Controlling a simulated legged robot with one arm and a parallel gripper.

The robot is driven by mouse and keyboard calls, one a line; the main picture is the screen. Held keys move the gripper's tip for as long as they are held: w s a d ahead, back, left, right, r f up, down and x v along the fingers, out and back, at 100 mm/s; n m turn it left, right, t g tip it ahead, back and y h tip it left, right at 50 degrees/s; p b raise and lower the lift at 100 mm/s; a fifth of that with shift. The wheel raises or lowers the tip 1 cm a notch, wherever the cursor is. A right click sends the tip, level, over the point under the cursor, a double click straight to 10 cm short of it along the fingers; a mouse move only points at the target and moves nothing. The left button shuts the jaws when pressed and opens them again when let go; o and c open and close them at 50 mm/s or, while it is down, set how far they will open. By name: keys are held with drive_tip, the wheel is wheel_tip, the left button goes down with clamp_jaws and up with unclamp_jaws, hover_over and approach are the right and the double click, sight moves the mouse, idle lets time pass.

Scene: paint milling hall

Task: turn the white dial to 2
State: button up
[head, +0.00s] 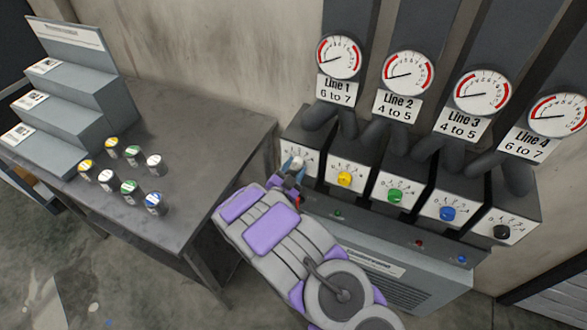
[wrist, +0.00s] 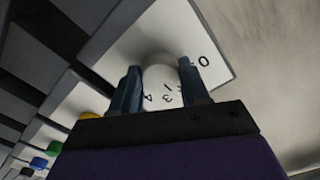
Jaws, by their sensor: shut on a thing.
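The white dial (head: 296,163) is the leftmost of a row of coloured dials, on a white face plate with numbers around it. In the wrist view the white dial (wrist: 162,72) is a round white knob between two dark fingers. My gripper (head: 291,173) reaches it from the front and is shut on it; in the wrist view my gripper (wrist: 160,88) has one finger on each side of the knob. The numbers 0, 1, 3 and 4 show around the dial there. The dial's pointer is not clear, so its setting cannot be told.
Right of it are the yellow dial (head: 345,179), green dial (head: 395,195), blue dial (head: 447,213) and black dial (head: 502,231). Gauges labelled Line 1 (head: 339,57) to Line 4 (head: 557,115) hang above. A grey table (head: 190,130) with several small cans stands left.

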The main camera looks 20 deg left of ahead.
drive_tip(key=o, duration=1.1)
drive_tip(key=shift+c, duration=0.2)
drive_tip(key=s+a+p, duration=0.1)
drive_tip(key=s+p, duration=0.1)
drive_tip(key=s, duration=1.5)
drive_tip(key=shift+s+a+p, duration=0.15)
drive_tip(key=shift+a+p, duration=0.1)
drive_tip(key=shift+p, duration=0.1)
drive_tip(key=shift+f, duration=0.1)
